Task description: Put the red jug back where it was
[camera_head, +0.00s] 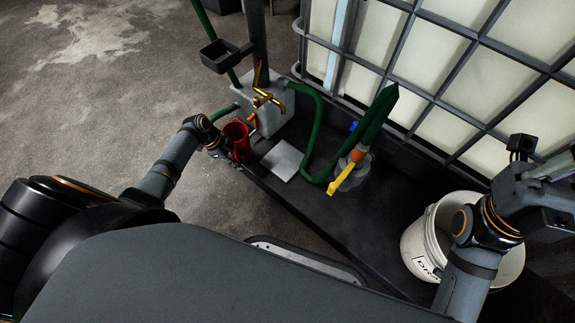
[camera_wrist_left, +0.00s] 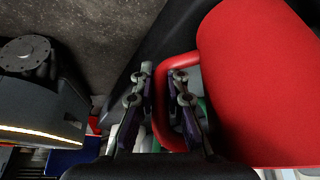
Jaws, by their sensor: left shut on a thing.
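The red jug (camera_head: 237,135) is at the left end of the black platform, in front of the grey block with the brass tap. My left gripper (camera_head: 220,148) is at the jug's left side. In the left wrist view, the red jug (camera_wrist_left: 262,85) fills the right side, and its looped handle runs between the two fingers of my left gripper (camera_wrist_left: 160,95), which is shut on it. I cannot tell whether the jug's base touches a surface. My right gripper (camera_head: 540,185) is at the right edge, above the white bucket; its fingers cannot be made out.
A grey block (camera_head: 262,108) with a brass tap (camera_head: 265,97) stands behind the jug. A light square plate (camera_head: 283,160) lies right of it. A green hose (camera_head: 317,140), a yellow-handled valve (camera_head: 343,187), the caged tank (camera_head: 440,60) and a white bucket (camera_head: 412,240) are farther right.

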